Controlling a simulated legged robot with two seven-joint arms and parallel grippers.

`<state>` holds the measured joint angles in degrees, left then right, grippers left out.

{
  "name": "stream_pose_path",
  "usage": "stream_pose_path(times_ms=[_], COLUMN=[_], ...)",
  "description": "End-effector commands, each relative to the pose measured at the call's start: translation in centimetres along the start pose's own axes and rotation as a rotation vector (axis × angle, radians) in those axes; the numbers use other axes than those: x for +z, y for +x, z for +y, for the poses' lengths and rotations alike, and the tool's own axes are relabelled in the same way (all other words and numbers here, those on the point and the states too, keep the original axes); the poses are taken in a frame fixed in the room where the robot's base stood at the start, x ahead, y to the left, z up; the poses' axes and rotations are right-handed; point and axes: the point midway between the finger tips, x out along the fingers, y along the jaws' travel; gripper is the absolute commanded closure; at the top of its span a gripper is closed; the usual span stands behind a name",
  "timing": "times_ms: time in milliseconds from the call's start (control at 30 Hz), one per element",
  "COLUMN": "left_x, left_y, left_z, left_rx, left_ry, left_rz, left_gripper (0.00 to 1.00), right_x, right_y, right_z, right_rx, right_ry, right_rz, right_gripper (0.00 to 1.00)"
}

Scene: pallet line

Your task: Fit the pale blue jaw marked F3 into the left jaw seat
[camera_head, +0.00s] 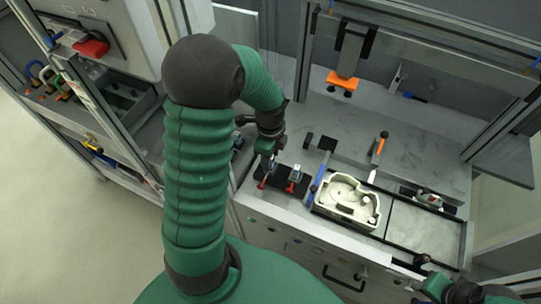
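My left gripper (268,162) points down over the left part of a small black plate (275,186) on the bench. Small pale parts stand on this plate beside red pieces. One pale bluish part (296,174) stands at the right, apart from the gripper. Another small pale piece shows at the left fingertips, but I cannot tell whether they hold it. The F3 mark is too small to read, and I cannot make out which spot is the left jaw seat. My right arm (440,287) shows at the bottom right; its fingers are not clear.
A cream casting (347,203) sits in a black-edged frame right of the black plate. An orange-handled tool (379,146) and a dark-headed hammer-like tool (326,150) lie behind it. An orange-tipped fixture (342,82) hangs above. The grey panel (420,232) at right is clear.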

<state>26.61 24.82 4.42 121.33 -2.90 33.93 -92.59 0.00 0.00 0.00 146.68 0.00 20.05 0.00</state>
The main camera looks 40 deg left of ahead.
Motion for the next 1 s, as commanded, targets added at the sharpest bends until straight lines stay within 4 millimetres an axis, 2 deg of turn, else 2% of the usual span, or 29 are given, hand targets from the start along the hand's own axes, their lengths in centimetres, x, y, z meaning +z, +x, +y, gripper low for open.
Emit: stream_pose_path(times_ms=[267,400,567,800,1000], left_x=[0.0,0.0,0.1,0.0,0.0], left_y=[0.0,-1.2,-5.0,-12.1,-15.9], left_z=[0.0,-0.1,-0.2,-0.2,-0.2], left_rx=[0.000,-0.003,-0.008,-0.006,-0.002], left_ry=[0.000,-0.001,-0.001,0.000,0.000], left_rz=[0.000,0.000,-0.001,-0.001,0.000], left_gripper=[0.55,0.55,0.55,0.55,0.55], right_x=[0.0,0.0,0.0,0.0,0.0], right_y=[0.0,0.0,0.0,0.0,0.0], right_z=[0.0,0.0,0.0,0.0,0.0], right_rx=[0.000,0.000,0.000,0.000,0.000], right_ry=[0.000,0.000,0.000,0.000,0.000], right_rz=[0.000,0.000,0.000,0.000,0.000], right_gripper=[0.70,0.70,0.70,0.70,0.70])
